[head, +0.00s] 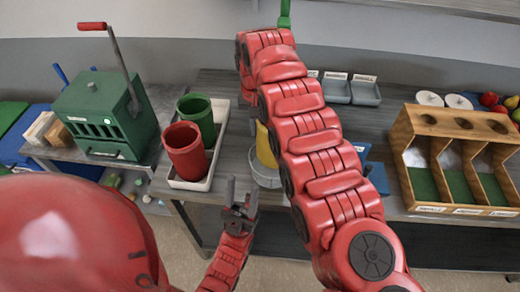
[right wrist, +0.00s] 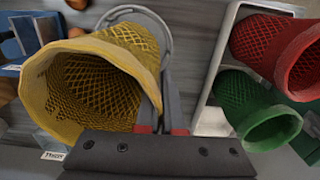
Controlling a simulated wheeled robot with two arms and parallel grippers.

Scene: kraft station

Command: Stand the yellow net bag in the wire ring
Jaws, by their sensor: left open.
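The yellow net bag (right wrist: 108,75) shows mouth-on in the right wrist view, its rim wide open. In the head view a strip of it (head: 266,146) shows beside my right arm, over a round grey base (head: 265,178). A grey wire ring (right wrist: 146,12) curves behind the bag; how far the bag is within it is unclear. My right gripper (right wrist: 166,108) is closed at the bag's right rim, with the wall seemingly between its fingers. It is hidden in the head view. My left gripper (head: 240,196) is open and empty, below and left of the base.
A white tray (head: 183,184) at left holds a red net bag (head: 185,148) and a green one (head: 198,118). A green lever machine (head: 100,115) stands further left. A wooden divided box (head: 430,120) is at right, with grey bins (head: 365,90) behind. My right arm spans the middle.

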